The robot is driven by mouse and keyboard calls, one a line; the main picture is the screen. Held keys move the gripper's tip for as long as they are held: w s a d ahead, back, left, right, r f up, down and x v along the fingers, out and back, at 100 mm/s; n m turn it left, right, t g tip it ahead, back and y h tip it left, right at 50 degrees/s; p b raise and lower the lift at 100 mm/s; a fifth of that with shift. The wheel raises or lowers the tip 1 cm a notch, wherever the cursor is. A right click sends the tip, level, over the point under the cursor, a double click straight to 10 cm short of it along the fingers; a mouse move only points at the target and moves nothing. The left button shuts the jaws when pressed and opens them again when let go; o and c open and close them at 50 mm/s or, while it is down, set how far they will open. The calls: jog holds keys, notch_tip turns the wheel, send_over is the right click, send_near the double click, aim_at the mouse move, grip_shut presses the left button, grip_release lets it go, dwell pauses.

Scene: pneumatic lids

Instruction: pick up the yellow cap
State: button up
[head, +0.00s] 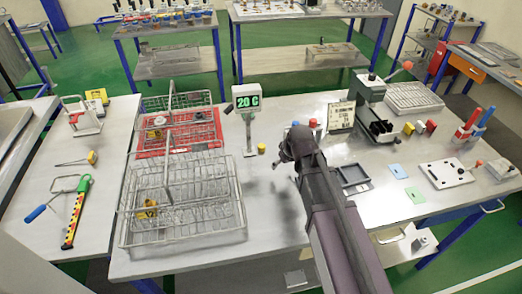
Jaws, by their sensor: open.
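A small yellow cap (262,149) stands on the grey worktable, between the green temperature display and my arm. My gripper (284,156) is dark and hangs over the table just right of the yellow cap, apart from it in the picture. The gripper is open. Its fingers are small and dark here, and I see nothing held between them. Other small yellow pieces (408,128) lie farther right beside the green press, with a red and a white one.
The temperature display (246,97) stands left of the cap on a post. Wire baskets (185,205) fill the table's left side. A red (312,123) and a blue piece (295,124) stand behind my gripper. A dark tray (353,178) lies to its right.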

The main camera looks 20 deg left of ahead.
aim_at(262, 146)
jog(key=shift+a, duration=0.25)
jog(key=shift+w+a, duration=1.4)
jog(key=shift+a, duration=0.2)
jog(key=shift+w+a, duration=1.35)
jog(key=shift+a, duration=0.2)
jog(key=shift+w+a, duration=0.45)
jog(key=shift+w+a+f+b, duration=0.2)
jog(key=shift+w+a, duration=0.25)
jog(key=shift+a, duration=0.1)
jog(key=shift+w+a+f+b, duration=0.15)
jog(key=shift+w+a+f, duration=0.05)
jog(key=shift+w+a, duration=0.25)
jog(key=shift+b+x, duration=1.05)
jog(key=shift+x, duration=0.05)
